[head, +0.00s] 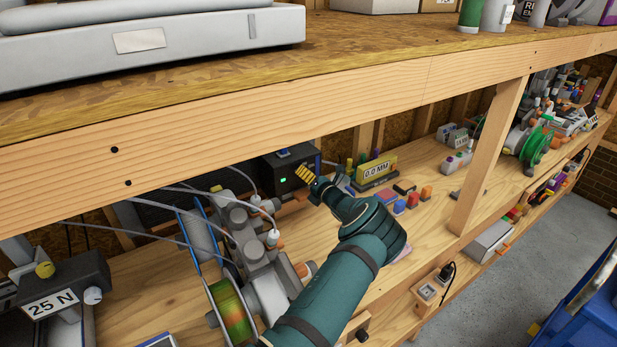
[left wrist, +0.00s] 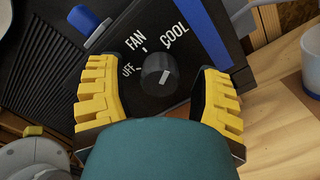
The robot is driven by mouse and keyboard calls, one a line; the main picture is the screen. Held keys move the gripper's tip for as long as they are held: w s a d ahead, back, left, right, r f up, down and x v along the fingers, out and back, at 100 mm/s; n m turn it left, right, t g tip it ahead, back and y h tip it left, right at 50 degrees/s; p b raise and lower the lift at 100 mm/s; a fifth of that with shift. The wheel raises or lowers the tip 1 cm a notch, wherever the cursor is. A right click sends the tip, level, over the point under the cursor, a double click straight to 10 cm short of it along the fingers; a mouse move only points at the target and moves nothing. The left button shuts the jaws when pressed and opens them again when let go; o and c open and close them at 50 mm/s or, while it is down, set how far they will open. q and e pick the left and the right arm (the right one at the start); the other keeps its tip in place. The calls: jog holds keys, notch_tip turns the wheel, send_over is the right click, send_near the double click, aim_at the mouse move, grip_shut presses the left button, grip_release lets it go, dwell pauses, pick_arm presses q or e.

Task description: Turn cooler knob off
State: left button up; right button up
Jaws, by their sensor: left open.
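The cooler (head: 275,165) is a dark box with a small green light, at the back of the lower shelf. Its black round knob (left wrist: 158,75) has a short white line and sits below the labels OFF, FAN and COOL. The line slants up and right, roughly toward COOL; its exact setting is hard to tell. My left gripper (head: 309,176) is at the cooler's front, open. Its yellow fingers (left wrist: 155,88) stand on either side of the knob, with gaps visible on both sides. In the head view my gripper hides the knob. My right gripper is not in view.
The upper shelf's wooden beam (head: 270,145) runs just above the cooler. A machine with a filament spool (head: 232,310) stands to the left. A yellow gauge (head: 376,170) and small coloured blocks (head: 413,201) lie to the right. A wooden post (head: 490,155) stands further right.

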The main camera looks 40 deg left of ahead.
pick_arm(q)
grip_shut()
